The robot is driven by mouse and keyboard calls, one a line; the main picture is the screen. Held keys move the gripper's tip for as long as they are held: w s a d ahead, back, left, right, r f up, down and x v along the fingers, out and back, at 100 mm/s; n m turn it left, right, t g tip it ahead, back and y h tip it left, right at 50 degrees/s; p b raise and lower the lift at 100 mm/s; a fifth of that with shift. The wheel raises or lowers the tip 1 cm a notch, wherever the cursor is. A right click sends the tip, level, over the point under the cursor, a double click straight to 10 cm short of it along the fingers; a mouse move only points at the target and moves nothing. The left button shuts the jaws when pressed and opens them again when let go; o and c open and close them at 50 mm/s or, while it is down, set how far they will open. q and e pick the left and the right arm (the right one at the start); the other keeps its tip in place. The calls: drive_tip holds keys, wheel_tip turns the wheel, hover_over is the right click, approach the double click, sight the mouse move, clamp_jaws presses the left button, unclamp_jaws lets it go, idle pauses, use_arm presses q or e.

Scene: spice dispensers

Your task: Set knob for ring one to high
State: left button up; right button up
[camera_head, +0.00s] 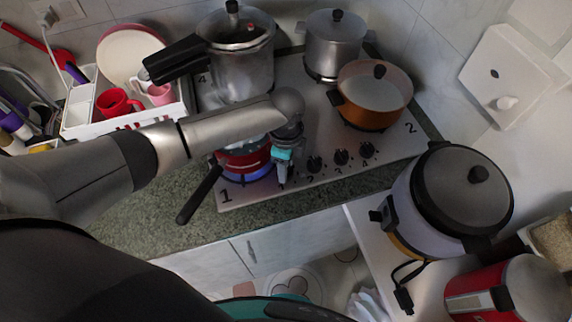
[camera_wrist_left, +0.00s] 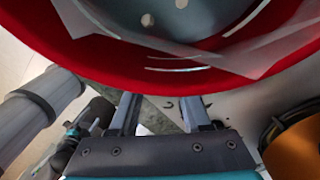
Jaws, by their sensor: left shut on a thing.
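My left gripper (camera_head: 283,176) reaches down to the front strip of the stove (camera_head: 322,186) and is shut on the knob for ring one. That knob is hidden by the fingers in the head view. In the left wrist view the two fingers (camera_wrist_left: 160,105) reach under a red pan, and the knob is not clear there. Ring one, by the printed 1, has a blue flame (camera_head: 247,175) under the red pan (camera_head: 238,160). Three other black knobs, a near one (camera_head: 313,164), a middle one (camera_head: 341,157) and a far one (camera_head: 367,149), stand to the right.
The red pan stands close beside my left gripper, its black handle (camera_head: 200,194) over the counter edge. A pressure cooker (camera_head: 240,65), a steel pot (camera_head: 333,45) and an orange pot (camera_head: 372,98) fill the other rings. A rice cooker (camera_head: 462,190) stands right.

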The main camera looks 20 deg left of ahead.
use_arm(q)
clamp_jaws()
drive_tip(key=shift+r+m+p, duration=0.1)
drive_tip(key=shift+m+p, duration=0.35)
drive_tip(key=shift+m, duration=0.95)
drive_tip(key=o, duration=0.8)
unclamp_jaws()
wheel_tip(320, 180, up, 15)
drive_tip(key=p, duration=0.1)
drive_tip(key=shift+p, duration=0.35)
